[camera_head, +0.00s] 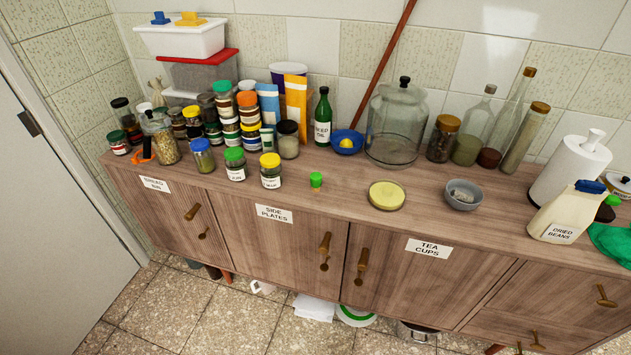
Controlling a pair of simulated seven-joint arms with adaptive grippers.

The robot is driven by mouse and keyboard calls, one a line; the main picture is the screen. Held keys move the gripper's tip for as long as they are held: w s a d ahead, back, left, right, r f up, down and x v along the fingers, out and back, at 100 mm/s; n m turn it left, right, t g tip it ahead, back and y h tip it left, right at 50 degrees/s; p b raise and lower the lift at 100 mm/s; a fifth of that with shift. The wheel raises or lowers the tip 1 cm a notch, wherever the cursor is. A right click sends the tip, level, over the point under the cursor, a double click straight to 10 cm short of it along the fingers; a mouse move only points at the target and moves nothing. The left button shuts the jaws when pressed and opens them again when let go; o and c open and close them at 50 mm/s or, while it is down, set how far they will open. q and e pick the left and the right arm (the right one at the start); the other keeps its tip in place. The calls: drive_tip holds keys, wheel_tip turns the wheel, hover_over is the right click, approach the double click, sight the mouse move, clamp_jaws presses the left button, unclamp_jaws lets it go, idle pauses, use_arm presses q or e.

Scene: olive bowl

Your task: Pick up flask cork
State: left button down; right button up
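Neither my left nor my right gripper shows in the head view.
Several lidded spice jars (270,170) stand to its left. Behind it are a jar with a black lid (288,140), a green bottle (323,118) and a blue bowl (347,142). A yellowish round dish (386,195), a large glass jar (396,125) and a grey bowl (462,195) stand to its right.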

use_arm(q)
drive_tip(key=c, duration=0.9)
unclamp_jaws()
drive_tip(key=shift+s, duration=0.1)
